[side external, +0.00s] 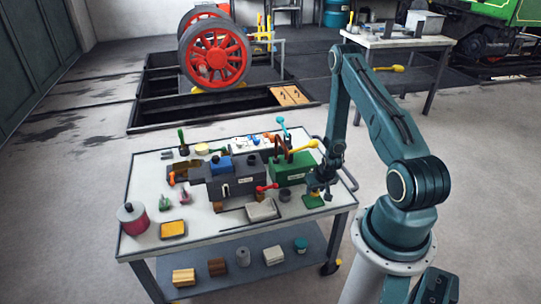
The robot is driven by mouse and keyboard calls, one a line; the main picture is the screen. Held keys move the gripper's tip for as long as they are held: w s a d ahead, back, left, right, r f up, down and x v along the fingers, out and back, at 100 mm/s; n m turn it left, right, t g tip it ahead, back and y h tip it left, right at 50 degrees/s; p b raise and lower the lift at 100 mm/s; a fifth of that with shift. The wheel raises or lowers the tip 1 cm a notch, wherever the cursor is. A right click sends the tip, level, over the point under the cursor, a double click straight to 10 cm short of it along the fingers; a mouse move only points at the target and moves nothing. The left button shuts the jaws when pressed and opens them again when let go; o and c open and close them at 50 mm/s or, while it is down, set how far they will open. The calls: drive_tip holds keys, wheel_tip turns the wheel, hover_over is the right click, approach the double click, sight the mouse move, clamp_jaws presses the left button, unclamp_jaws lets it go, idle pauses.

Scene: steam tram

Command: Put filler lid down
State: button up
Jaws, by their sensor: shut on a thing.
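My gripper (317,190) is at the right end of the table, pointing down, and its jaws are shut on a small flat green piece, which looks like the filler lid (313,201). The lid is low over the table top near the right edge. I cannot tell whether it touches the surface. The green tank (289,172) stands just left of my gripper, with a label on its front. The fingertips are small and partly dark against the lid.
A dark grey engine model (232,183) adjoins the tank. A yellow-ended lever (305,146) rises behind my gripper. A grey box (262,210) and a dark round cup (285,196) lie left of the lid. The table's front right corner (340,208) is clear.

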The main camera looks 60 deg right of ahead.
sight(316, 194)
drive_tip(key=shift+f, duration=1.9)
drive_tip(key=shift+f, duration=0.1)
drive_tip(key=o, duration=1)
drive_tip(key=shift+v, duration=6.15)
drive_tip(key=shift+w, duration=0.1)
